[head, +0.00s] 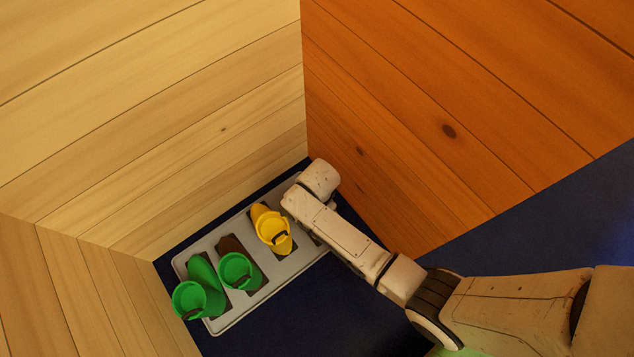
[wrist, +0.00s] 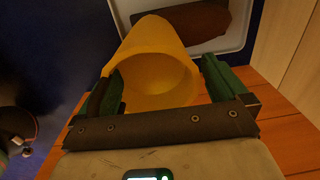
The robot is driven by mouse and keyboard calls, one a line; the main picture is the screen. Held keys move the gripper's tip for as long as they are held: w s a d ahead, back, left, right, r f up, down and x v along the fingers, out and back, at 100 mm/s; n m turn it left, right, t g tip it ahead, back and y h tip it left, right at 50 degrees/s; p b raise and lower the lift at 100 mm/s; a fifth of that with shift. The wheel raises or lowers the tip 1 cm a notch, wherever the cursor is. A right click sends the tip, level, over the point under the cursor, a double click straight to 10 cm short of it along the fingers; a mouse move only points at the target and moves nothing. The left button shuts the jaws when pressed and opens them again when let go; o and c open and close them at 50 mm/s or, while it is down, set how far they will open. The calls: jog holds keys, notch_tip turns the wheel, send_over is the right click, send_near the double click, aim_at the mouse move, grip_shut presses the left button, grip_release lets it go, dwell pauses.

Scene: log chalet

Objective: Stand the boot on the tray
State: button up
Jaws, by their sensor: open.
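In the wrist view a yellow boot (wrist: 155,45) has its round opening turned towards the camera. My gripper (wrist: 163,70) is open, with one dark green finger on each side of that opening. The boot lies across the near edge of the pale tray (wrist: 240,38) in this picture; I cannot tell whether it touches the tray. In the head view, my arm hides the gripper and this boot. The grey tray (head: 225,322) there holds another yellow boot (head: 272,230) and two green boots (head: 192,298) (head: 238,271), all standing. A dark recess (head: 313,238) beside the yellow boot looks empty.
A light plank wall (head: 200,150) runs behind the tray and an orange plank wall (head: 430,150) stands close on the right. A shorter light wall (head: 110,295) is at the left. Dark blue floor (head: 290,320) is clear in front of the tray.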

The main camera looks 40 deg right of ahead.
notch_tip(320, 180, up, 12)
jog(key=p, duration=0.6)
jog(key=shift+s, duration=0.2)
